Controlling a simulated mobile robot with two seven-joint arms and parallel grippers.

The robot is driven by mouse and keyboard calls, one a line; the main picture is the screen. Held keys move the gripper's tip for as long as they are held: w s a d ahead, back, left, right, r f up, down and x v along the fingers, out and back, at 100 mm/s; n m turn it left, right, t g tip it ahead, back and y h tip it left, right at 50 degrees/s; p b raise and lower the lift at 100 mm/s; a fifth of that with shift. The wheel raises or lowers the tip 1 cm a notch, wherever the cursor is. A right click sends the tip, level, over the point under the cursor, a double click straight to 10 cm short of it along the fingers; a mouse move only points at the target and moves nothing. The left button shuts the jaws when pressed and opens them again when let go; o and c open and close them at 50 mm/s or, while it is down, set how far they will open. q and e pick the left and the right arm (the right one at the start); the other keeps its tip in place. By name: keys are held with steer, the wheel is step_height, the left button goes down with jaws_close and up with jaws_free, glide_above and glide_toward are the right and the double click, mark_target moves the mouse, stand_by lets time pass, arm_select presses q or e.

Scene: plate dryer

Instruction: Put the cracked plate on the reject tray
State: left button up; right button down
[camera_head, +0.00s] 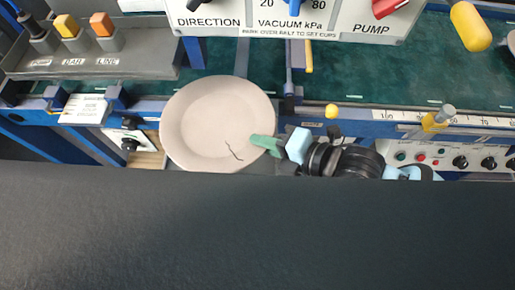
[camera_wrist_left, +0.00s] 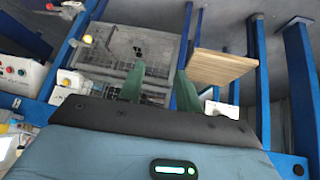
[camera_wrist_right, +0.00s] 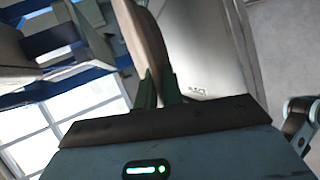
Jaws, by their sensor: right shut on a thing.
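The cracked plate (camera_head: 213,115) is pale and round, with a dark branching crack near its lower right. In the head view it is held in front of the machine's blue front rail. My right gripper (camera_head: 265,143) is shut on the plate's right edge. In the right wrist view the plate (camera_wrist_right: 143,40) shows edge-on between the green fingers (camera_wrist_right: 158,88). My left gripper (camera_wrist_left: 160,85) is open and empty in the left wrist view, its green fingers apart; it is not seen in the head view. I cannot make out the reject tray for certain.
A panel (camera_head: 290,22) marked DIRECTION, VACUUM and PUMP stands behind the plate. A grey box with coloured switches (camera_head: 85,38) is at the upper left. A control strip with knobs (camera_head: 455,158) lies at the right. A wooden board (camera_wrist_left: 217,67) shows in the left wrist view.

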mark_target(263, 160)
steer(key=shift+f, duration=0.55)
step_height(263, 160, down, 3)
steer(key=shift+f, duration=0.2)
arm_select(q)
steer(key=shift+w+f, duration=0.15)
steer(key=shift+w, duration=0.15)
arm_select(e)
steer(key=shift+f, duration=0.1)
steer(key=shift+f+b, duration=0.2)
steer(key=shift+b, duration=0.1)
steer(key=c, duration=1.8)
jaws_free()
steer(key=shift+f, duration=0.1)
steer(key=shift+c, duration=0.2)
arm_select(q)
steer(key=shift+s+f, duration=0.1)
steer(key=shift+s, duration=0.2)
